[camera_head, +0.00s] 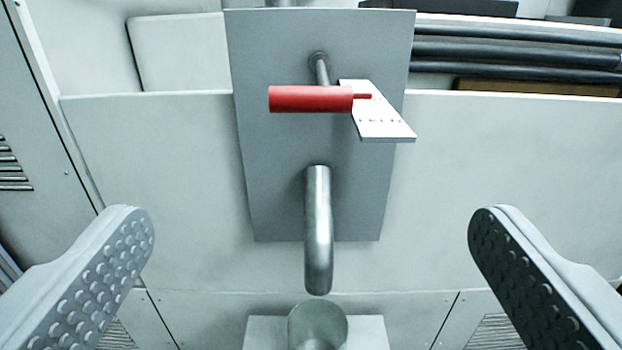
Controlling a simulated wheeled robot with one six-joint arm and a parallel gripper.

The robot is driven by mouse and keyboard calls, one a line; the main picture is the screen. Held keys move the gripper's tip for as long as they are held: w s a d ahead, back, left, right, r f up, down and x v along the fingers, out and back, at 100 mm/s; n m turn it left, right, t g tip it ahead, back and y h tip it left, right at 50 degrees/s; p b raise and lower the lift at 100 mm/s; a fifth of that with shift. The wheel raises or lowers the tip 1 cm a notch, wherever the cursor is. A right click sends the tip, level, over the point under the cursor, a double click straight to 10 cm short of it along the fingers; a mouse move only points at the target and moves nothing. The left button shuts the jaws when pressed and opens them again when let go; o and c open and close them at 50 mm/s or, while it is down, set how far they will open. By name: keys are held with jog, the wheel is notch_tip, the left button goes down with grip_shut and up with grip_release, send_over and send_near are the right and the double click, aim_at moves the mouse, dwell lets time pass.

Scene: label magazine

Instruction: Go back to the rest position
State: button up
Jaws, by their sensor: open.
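My gripper (312,222) is open and empty. Its two grey studded fingers stand wide apart at the lower left and lower right of the head view. Between and beyond them is a grey panel (270,180). A red cylindrical handle (310,99) lies sideways on a short metal stem near the panel's top. A metal spout (318,225) bends downward from the lower part of the panel. Neither finger touches any of these.
A translucent cup (317,325) stands on a light block (265,335) below the spout. Dark pipes (515,52) run across the upper right. Pale wall panels (510,190) surround the grey panel, with vents (14,165) at the left. The space between my fingers is free.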

jog(key=s+f, duration=0.4)
jog(key=s, duration=1)
jog(key=s+f, duration=0.4)
jog(key=s, duration=1)
jog(key=s+f, duration=0.5)
jog(key=s, duration=0.9)
jog(key=shift+s+a+g, duration=0.2)
jog(key=shift+s+g, duration=0.1)
jog(key=shift+f, duration=0.1)
